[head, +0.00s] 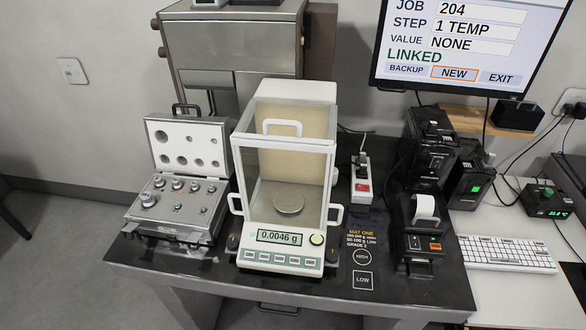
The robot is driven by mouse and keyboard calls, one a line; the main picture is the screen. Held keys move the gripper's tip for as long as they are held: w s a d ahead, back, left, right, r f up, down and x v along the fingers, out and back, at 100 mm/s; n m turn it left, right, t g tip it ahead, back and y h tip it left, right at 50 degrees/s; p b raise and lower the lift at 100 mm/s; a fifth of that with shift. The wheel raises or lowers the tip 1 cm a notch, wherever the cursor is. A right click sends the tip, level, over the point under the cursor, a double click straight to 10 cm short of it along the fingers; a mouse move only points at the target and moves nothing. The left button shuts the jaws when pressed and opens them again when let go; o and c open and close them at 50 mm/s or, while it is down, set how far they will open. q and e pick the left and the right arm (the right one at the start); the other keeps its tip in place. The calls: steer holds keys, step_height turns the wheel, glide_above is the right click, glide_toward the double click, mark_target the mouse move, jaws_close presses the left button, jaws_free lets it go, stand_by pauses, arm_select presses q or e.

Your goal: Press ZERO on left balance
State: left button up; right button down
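A white balance (250,254) with a glass draft shield (302,150) stands on the dark table. Its display (282,237) reads 0.0046 g. A row of several small light keys (279,259) runs along the front panel below the display; their labels are too small to read. A round greenish button or level (317,239) sits right of the display. The round metal pan (288,203) inside looks empty. It is the only balance in view. Neither gripper is in view.
An open weight case (180,228) stands left of the balance, a small black printer (418,245) with paper to the right. A mat (362,255) marked HIGH and LOW lies between. A monitor (455,55) shows LINKED, above a keyboard (508,254). The table's front edge is clear.

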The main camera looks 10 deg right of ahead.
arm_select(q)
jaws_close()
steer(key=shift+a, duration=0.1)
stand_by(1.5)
